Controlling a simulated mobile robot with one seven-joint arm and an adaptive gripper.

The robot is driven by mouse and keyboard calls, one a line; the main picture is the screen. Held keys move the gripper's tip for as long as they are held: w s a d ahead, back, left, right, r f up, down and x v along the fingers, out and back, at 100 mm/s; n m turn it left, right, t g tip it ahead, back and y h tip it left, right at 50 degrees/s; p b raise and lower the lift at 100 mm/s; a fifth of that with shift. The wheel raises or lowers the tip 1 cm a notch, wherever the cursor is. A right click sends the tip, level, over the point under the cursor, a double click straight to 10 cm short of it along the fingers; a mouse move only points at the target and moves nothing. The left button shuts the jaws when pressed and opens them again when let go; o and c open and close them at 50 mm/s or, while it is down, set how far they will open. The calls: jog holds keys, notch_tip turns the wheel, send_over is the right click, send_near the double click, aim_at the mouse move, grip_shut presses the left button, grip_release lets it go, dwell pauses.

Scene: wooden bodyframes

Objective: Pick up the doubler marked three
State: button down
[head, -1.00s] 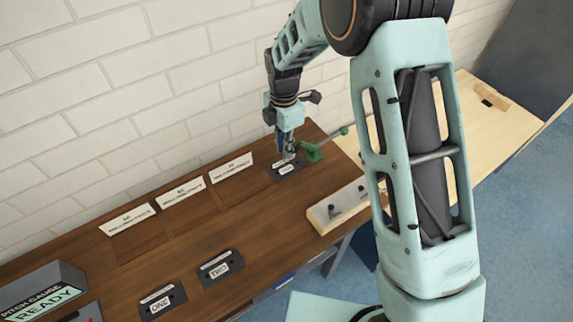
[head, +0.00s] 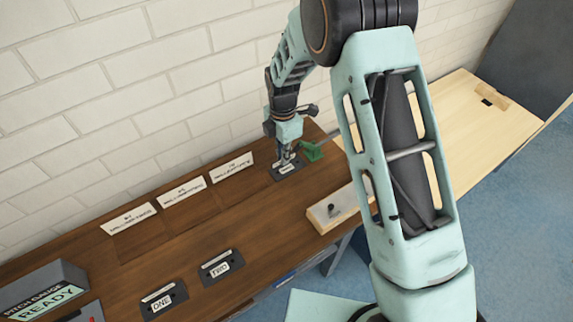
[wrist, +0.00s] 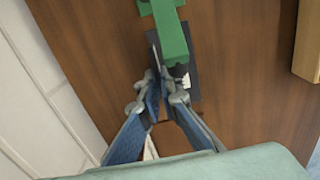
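A dark plate (head: 289,169) with a white label lies at the far right of the brown bench; its marking is not readable. My gripper (head: 287,158) points down over it, its fingertips at the plate. In the wrist view the fingertips (wrist: 162,84) are close together, at the dark plate (wrist: 194,85). A green clamp (wrist: 173,38) reaches over the plate and hides part of it. Whether the fingers are pressed on anything is not clear. Similar doublers marked ONE (head: 162,299) and TWO (head: 220,267) lie near the bench's front edge, apart from my gripper.
The green clamp (head: 312,151) stands just right of the plate. A pale wooden block (head: 335,209) lies at the bench's front right. White signs (head: 182,193) line the back by the brick wall. A grey READY box (head: 48,284) stands at left. The bench's middle is clear.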

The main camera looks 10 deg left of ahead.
jog(key=shift+r, duration=0.15)
jog(key=shift+r, duration=0.45)
notch_tip(320, 180, up, 2)
jog(key=shift+r+b, duration=0.15)
jog(key=shift+b, duration=0.2)
jog(key=s+a, duration=0.2)
jog(key=s, duration=0.3)
jog(key=s+a+b, duration=0.1)
jog(key=s+a, duration=0.1)
jog(key=s, duration=0.3)
jog(key=s+a+b, duration=0.1)
jog(key=s+a, duration=0.1)
jog(key=s, duration=0.4)
jog(key=shift+s+a+r, duration=0.1)
jog(key=shift+s+r, duration=0.05)
jog(key=shift+s, duration=0.3)
jog(key=shift+s+a, duration=0.1)
jog(key=shift+s+a+r, duration=0.25)
jog(key=shift+s+a, duration=0.4)
jog(key=shift+s, duration=0.05)
jog(key=shift+s+a+r, duration=0.25)
jog(key=shift+s+a, duration=0.4)
jog(key=shift+r, duration=0.1)
